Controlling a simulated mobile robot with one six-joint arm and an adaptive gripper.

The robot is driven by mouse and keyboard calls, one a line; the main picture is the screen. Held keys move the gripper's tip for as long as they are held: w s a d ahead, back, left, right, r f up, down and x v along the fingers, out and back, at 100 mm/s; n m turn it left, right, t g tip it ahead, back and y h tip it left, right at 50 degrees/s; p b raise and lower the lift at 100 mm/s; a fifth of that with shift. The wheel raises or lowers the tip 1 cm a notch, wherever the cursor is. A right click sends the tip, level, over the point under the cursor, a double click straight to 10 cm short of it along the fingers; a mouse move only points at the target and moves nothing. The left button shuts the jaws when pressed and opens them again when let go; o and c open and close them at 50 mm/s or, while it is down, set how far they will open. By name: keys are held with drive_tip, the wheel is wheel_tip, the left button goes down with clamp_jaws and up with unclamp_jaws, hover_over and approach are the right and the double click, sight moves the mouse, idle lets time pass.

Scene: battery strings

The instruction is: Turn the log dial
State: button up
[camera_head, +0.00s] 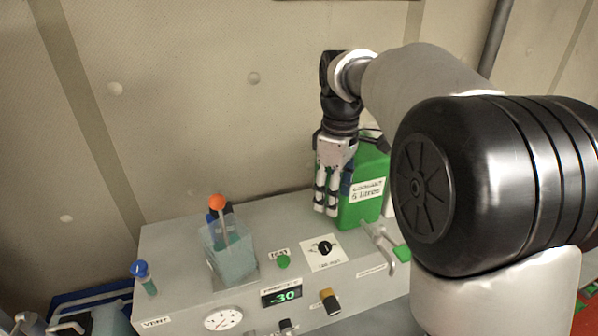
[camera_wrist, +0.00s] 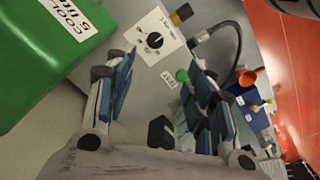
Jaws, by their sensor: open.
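The log dial appears to be the black knob (camera_head: 325,248) on a white square plate (camera_head: 312,262) on the grey bench top. Its label is too small to read. The knob also shows in the wrist view (camera_wrist: 155,41), beyond and between my fingers. My gripper (camera_head: 326,208) points down above the bench, behind the dial and beside the green container. In the wrist view my gripper (camera_wrist: 160,80) has its fingers well apart with nothing between them. The gripper is open and not touching the knob.
A green container (camera_head: 362,190) stands close right of my gripper. A green button (camera_head: 284,262), a display reading -30 (camera_head: 281,296), a round gauge (camera_head: 222,318) and a lever (camera_head: 385,243) surround the dial. A clear vessel with an orange-topped rod (camera_head: 230,255) stands left.

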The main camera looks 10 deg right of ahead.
sight(325, 245)
drive_tip(key=shift+n, duration=0.4)
drive_tip(key=f, duration=0.5)
drive_tip(key=w+f, duration=0.1)
drive_tip(key=f, duration=0.5)
drive_tip(key=f+b, duration=0.1)
drive_tip(key=f, duration=0.5)
drive_tip(key=shift+w+a+f, duration=0.15)
drive_tip(key=shift+w+a, duration=0.1)
drive_tip(key=shift+w, duration=0.1)
drive_tip(key=shift+c, duration=0.4)
drive_tip(key=c, duration=1)
